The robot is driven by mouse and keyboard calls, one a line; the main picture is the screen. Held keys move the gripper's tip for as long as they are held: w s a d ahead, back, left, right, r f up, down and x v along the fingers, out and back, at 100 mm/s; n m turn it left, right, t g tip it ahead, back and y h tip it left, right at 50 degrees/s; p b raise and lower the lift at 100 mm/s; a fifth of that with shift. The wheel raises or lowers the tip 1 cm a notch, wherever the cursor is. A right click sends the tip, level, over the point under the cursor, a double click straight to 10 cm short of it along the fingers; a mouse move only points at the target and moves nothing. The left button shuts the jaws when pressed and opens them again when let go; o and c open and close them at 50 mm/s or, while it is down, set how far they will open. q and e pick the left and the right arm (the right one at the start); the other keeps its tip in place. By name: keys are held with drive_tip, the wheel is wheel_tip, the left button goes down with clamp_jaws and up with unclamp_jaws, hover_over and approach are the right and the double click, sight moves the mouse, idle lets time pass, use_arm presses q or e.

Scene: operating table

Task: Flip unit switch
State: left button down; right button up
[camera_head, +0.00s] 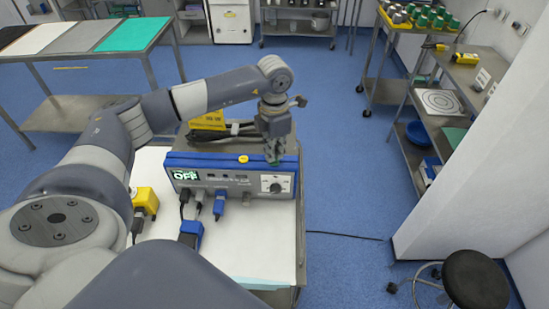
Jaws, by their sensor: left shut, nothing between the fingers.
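The unit (226,178) is a blue and grey box on a white-topped cart (245,245). Its small display (186,175) at the front left reads "OFF" in green. A round dial or switch (275,186) sits on a white panel at the front right. My left gripper (273,160) is shut and empty. It points down at the top front edge of the unit, above the round dial. I cannot tell whether the fingertips touch the unit. My right gripper is not in view.
Plugs and cables (201,200) hang from the unit's front. A yellow block (146,199) stands at its left, and a yellow bag (208,121) lies behind it. A stool (474,279) and a white wall (475,165) are at the right. A dark cable (345,236) crosses the open blue floor.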

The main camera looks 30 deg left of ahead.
sight(274, 162)
use_arm(q)
drive_tip(key=shift+s+f+b, duration=0.1)
drive_tip(key=shift+f+b, duration=0.9)
drive_tip(key=shift+f, duration=0.2)
idle(1.1)
drive_tip(key=shift+r, duration=0.15)
drive_tip(key=shift+r+p, duration=2.15)
drive_tip(key=shift+r, duration=1.25)
drive_tip(key=shift+f, duration=0.1)
